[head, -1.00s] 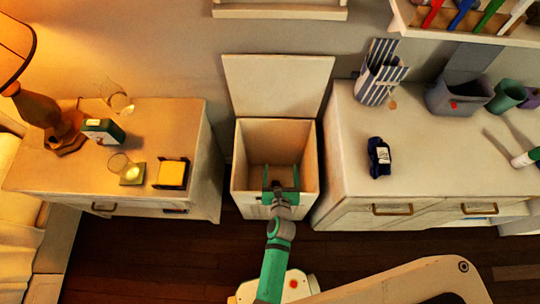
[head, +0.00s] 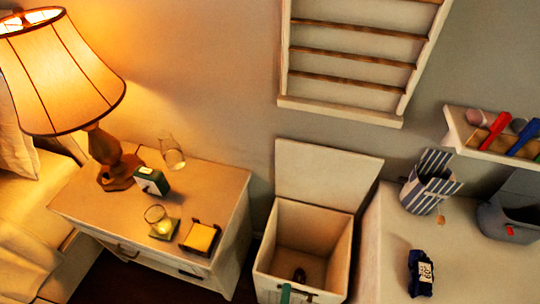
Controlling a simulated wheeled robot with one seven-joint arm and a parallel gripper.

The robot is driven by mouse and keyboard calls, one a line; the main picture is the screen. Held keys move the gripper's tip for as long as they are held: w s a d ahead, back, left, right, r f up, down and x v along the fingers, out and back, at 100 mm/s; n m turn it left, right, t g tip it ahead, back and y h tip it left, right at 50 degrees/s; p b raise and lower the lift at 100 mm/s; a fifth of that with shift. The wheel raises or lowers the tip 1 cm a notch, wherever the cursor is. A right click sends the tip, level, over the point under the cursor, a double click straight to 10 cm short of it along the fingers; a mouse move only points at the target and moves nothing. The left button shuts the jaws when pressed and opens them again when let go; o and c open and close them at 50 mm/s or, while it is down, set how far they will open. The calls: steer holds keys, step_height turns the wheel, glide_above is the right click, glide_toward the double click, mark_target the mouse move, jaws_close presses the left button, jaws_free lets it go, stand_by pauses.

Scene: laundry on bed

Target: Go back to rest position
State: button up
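Only a green tip of my gripper (head: 286,293) shows, at the bottom edge of the head view, in front of the open box. The rest of the gripper and the arm are cut off by the frame, so its opening cannot be judged. The white box (head: 345,245) stands between the nightstand and the dresser with its lid (head: 325,175) raised against the wall. A small dark reddish object (head: 299,275) lies inside the box.
The nightstand (head: 215,185) on the left holds a lit lamp (head: 65,75), a green-white box (head: 152,181), glasses and a yellow block (head: 201,238). The dresser (head: 470,270) on the right holds a striped bag (head: 430,185) and a dark blue item (head: 420,272). A rack hangs above.

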steer(key=s+a+r+n+t+y, duration=0.1)
steer(key=s+a+r+n+y, duration=0.2)
steer(key=s+r+n, duration=0.7)
step_height(320, 180, up, 5)
steer(key=a+n, duration=0.1)
steer(key=n, duration=0.9)
steer(key=shift+s+a+f+t, duration=0.15)
steer(key=shift+t, duration=0.15)
steer(key=shift+c, duration=0.2)
